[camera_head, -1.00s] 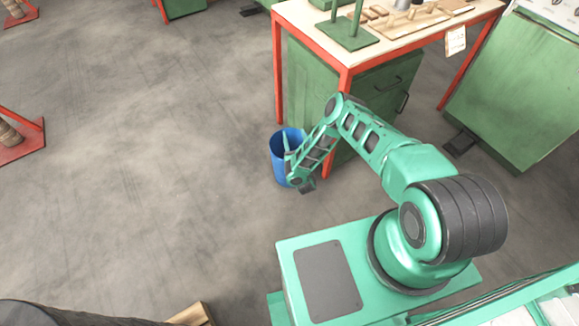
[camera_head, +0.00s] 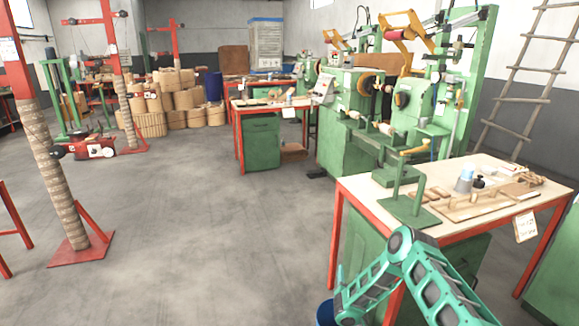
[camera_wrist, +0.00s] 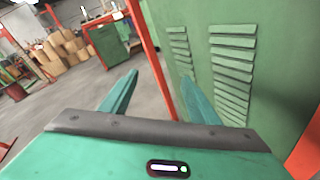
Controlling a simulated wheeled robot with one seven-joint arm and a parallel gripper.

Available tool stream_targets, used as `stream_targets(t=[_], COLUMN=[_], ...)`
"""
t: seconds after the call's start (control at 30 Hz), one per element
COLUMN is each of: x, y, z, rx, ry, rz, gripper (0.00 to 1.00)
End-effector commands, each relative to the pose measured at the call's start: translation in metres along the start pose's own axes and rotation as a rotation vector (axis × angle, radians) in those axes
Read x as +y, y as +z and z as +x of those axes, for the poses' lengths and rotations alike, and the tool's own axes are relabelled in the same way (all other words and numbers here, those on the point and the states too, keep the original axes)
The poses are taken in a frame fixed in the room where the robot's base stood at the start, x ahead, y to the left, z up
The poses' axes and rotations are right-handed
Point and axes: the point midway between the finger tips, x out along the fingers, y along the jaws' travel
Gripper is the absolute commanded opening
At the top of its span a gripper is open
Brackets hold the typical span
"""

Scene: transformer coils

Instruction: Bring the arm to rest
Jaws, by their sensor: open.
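My green arm (camera_head: 430,275) shows at the lower right of the head view, bent at the elbow beside the front workbench. In the wrist view my gripper (camera_wrist: 160,88) has its two green fingers spread apart with nothing between them. Past the fingers stand a red table leg (camera_wrist: 150,55) and a green louvred cabinet side (camera_wrist: 205,30). In the head view the end of the arm is low, by a blue bin (camera_head: 325,314), and is partly cut off by the lower edge.
The front workbench (camera_head: 352,188) has red legs and carries a green stand (camera_head: 408,210) and wooden parts. Green winding machines (camera_head: 345,100) stand behind it. A rope-wrapped red post (camera_head: 55,185) stands at left. The grey floor (camera_head: 200,230) between is clear.

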Motion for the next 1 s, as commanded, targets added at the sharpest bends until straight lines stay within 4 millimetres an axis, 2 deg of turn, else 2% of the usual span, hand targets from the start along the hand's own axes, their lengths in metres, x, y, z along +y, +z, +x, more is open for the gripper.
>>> stream_targets(t=[0.03,0.2,0.47,0.77,1.0], x=[0.009,0.026,0.051,0.074,0.087], y=[0.02,0.073,0.151,0.237,0.297], z=[0.009,0.025,0.029,0.003,-0.041], rx=[0.007,0.049,0.103,0.141,0.149], ry=[-0.008,-0.064,-0.167,-0.314,-0.452], rz=[0.055,0.257,0.561,0.902,1.167], gripper=[0.56,0.56,0.56,0.56,0.56])
